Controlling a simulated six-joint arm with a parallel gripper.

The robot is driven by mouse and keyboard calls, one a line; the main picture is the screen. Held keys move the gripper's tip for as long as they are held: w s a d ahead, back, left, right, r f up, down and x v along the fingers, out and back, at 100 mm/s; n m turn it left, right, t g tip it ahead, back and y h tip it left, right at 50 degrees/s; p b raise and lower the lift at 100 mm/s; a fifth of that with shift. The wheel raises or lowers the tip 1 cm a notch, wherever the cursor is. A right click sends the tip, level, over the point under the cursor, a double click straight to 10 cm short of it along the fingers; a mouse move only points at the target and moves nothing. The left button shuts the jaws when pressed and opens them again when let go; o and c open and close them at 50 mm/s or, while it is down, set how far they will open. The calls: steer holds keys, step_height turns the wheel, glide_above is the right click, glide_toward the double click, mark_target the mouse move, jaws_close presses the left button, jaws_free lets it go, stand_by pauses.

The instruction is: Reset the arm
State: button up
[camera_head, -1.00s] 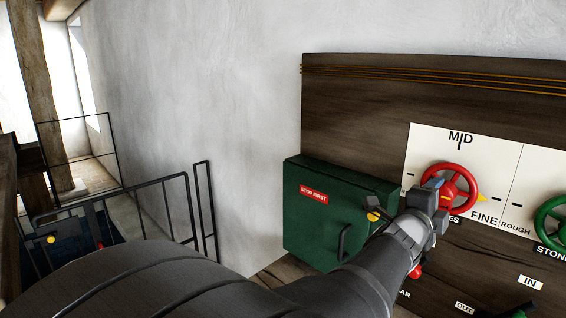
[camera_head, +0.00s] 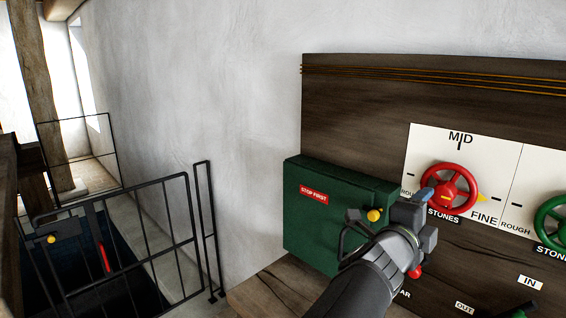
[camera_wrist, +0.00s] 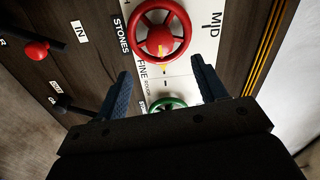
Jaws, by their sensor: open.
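My gripper (camera_head: 424,195) is in front of the dark wooden panel, just left of and partly below the red handwheel (camera_head: 459,187). In the wrist view my gripper (camera_wrist: 163,82) has its two blue fingers spread apart with nothing between them. The red handwheel (camera_wrist: 178,24) shows beyond the fingertips there, clear of both. A green handwheel (camera_head: 551,219) stands at the right edge of the head view, and it also shows between the fingers in the wrist view (camera_wrist: 168,103), partly hidden by the gripper.
A green box (camera_head: 322,232) marked STOP FIRST, with a yellow knob (camera_head: 374,215), is left of my gripper. A red-knobbed lever (camera_wrist: 37,50) sits by the IN label. A black railing (camera_head: 120,235) stands at left. White wall (camera_head: 220,100) behind is bare.

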mark_target(446, 191)
steer(key=x, duration=1.4)
steer(key=shift+w+d, duration=0.15)
steer(key=shift+d, duration=0.05)
steer(key=shift+a+n, duration=0.1)
steer(key=shift+n, duration=0.7)
steer(key=n, duration=0.8)
steer(key=shift+f+n, duration=0.1)
steer(key=shift+n, duration=0.3)
steer(key=shift+o, duration=0.4)
